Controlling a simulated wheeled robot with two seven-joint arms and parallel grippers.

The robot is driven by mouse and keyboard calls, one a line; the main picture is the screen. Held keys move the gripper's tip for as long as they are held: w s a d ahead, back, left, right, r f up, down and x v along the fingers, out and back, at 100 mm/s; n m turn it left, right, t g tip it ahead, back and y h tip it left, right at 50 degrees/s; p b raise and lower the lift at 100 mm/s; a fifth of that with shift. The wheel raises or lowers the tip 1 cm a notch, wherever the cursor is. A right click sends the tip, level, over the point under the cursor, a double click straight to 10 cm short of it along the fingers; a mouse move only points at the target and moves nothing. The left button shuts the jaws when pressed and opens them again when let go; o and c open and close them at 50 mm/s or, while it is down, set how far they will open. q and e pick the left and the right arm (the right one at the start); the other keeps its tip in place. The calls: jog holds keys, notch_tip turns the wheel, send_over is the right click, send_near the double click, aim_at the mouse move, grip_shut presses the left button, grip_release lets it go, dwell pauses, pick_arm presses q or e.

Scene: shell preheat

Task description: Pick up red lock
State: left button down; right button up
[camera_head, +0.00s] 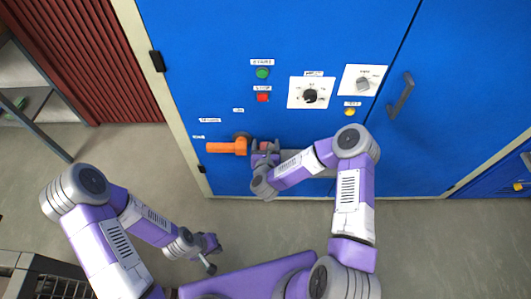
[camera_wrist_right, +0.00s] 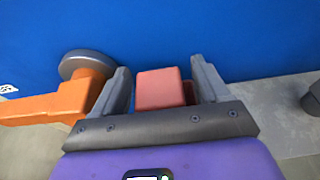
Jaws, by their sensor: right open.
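The red lock (camera_wrist_right: 160,90) is a small block that lies between the two spread fingers of my right gripper (camera_wrist_right: 160,88) in the right wrist view. A gap shows between the lock and the left finger; the right finger is very near its right side. In the head view the lock (camera_head: 265,146) is mostly hidden by my right gripper (camera_head: 265,148), beside the orange handle on the blue cabinet. My right gripper is open around it. My left gripper (camera_head: 208,256) hangs low over the floor, away from the cabinet; its fingers are too small to read.
An orange handle (camera_head: 226,147) with a grey round base (camera_wrist_right: 87,65) stands just left of my right gripper. The blue cabinet (camera_head: 215,45) carries a green button (camera_head: 262,73), a red button (camera_head: 263,97) and a black dial (camera_head: 310,96). A grey door handle (camera_head: 401,97) is at right.

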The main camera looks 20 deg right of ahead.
jog(key=shift+w, duration=0.25)
jog(key=c, duration=1.1)
